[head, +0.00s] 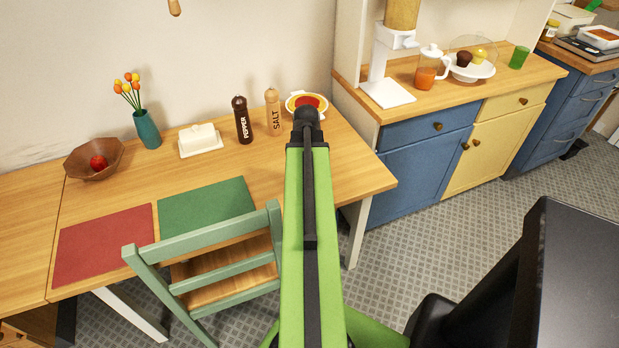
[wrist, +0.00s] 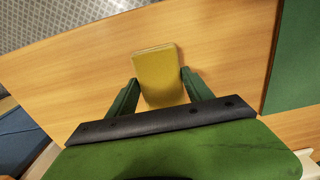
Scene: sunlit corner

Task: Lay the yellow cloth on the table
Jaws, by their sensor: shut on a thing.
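The yellow cloth (wrist: 155,70) shows in the wrist view as a small folded rectangle over the wooden table. My gripper (wrist: 160,86) is shut on it, with one dark green finger at each side. The cloth's near end lies between the fingers and its far end points away. A shadow falls beside it; I cannot tell whether it touches the table. The table (head: 350,165) stands against the wall in the head view. There my arm hides the cloth and the gripper.
A green placemat (head: 207,205) and a red placemat (head: 105,245) lie on the table, with a green chair (head: 205,245) in front. A pepper mill (head: 242,120), salt mill (head: 273,112), bowl (head: 295,102) and butter dish (head: 200,140) stand along the back. The table's right end looks clear.

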